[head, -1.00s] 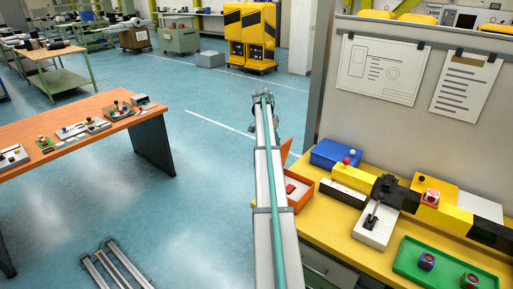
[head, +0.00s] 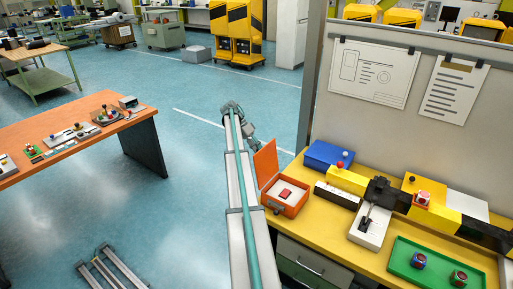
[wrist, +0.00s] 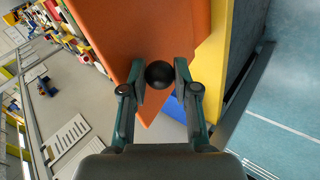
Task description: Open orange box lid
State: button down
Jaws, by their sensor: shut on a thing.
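The orange box (head: 272,203) sits at the left end of the yellow bench, with a red piece (head: 286,193) on a pale surface inside. Its orange lid (head: 266,163) stands raised at the box's left side, so the box is open. In the wrist view the lid (wrist: 110,40) is a broad orange panel close in front of me. My gripper (wrist: 159,74) is shut on a round black knob (wrist: 159,70) at the lid. In the head view the wrist end of my arm is left of the lid, and the fingertips are not clear.
A blue box (head: 326,155), a yellow-black mechanism, a white lever box (head: 370,226) and a green tray (head: 405,262) stand on the bench. A panel with papers rises behind.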

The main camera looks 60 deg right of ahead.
jog(key=shift+a+f, duration=0.1)
jog(key=shift+f, duration=0.5)
jog(key=c, duration=1.2)
grip_release()
jog(key=shift+w, duration=0.1)
jog(key=o, duration=0.3)
jog(key=shift+w+f, duration=0.15)
jog(key=shift+f, duration=0.05)
jog(key=shift+o, duration=0.2)
jog(key=shift+r, duration=0.1)
jog(key=shift+r, duration=0.15)
jog(key=shift+b, duration=0.4)
